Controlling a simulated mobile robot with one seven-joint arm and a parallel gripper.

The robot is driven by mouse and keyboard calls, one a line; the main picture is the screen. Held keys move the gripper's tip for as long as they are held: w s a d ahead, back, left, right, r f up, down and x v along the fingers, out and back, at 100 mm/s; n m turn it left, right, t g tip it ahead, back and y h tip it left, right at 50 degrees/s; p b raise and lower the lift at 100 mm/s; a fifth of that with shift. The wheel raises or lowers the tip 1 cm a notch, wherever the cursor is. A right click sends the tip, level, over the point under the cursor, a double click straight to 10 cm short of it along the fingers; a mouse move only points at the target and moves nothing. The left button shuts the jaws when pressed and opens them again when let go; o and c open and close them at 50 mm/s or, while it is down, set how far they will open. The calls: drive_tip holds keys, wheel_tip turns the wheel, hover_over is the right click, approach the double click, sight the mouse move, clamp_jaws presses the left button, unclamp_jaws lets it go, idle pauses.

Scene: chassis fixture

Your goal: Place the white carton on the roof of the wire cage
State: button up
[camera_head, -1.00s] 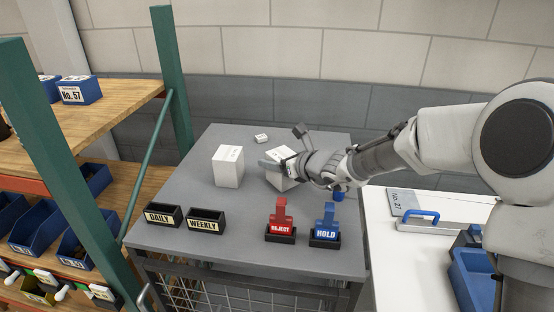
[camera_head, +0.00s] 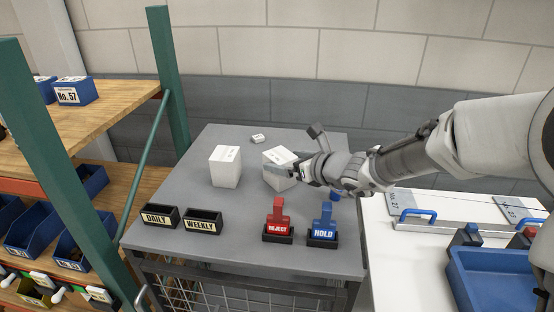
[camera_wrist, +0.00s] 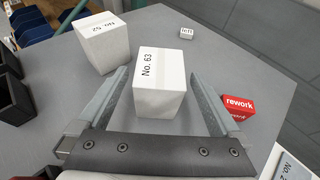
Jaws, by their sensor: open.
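A white carton marked No. 63 (camera_wrist: 160,85) stands on the grey top of the wire cage (camera_head: 190,245); in the head view this carton (camera_head: 277,170) is right of centre. My gripper (camera_wrist: 158,72) is open, with one finger at each side of the No. 63 carton and gaps visible between them. In the head view my gripper (camera_head: 300,167) reaches in from the right and partly hides the carton's right side. A second white carton, marked No. 52 (camera_wrist: 104,45), stands to the left; it also shows in the head view (camera_head: 226,168).
A small white box (camera_head: 257,138) lies at the back. DAILY (camera_head: 160,217) and WEEKLY (camera_head: 202,223) bins and REJECT (camera_head: 277,222) and HOLD (camera_head: 322,225) stamps line the front. A red rework box (camera_wrist: 238,107) is right of my gripper. A green-posted shelf (camera_head: 168,80) stands left.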

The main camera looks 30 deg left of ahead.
drive_tip(key=shift+v, duration=3.15)
drive_tip(key=shift+f, duration=0.1)
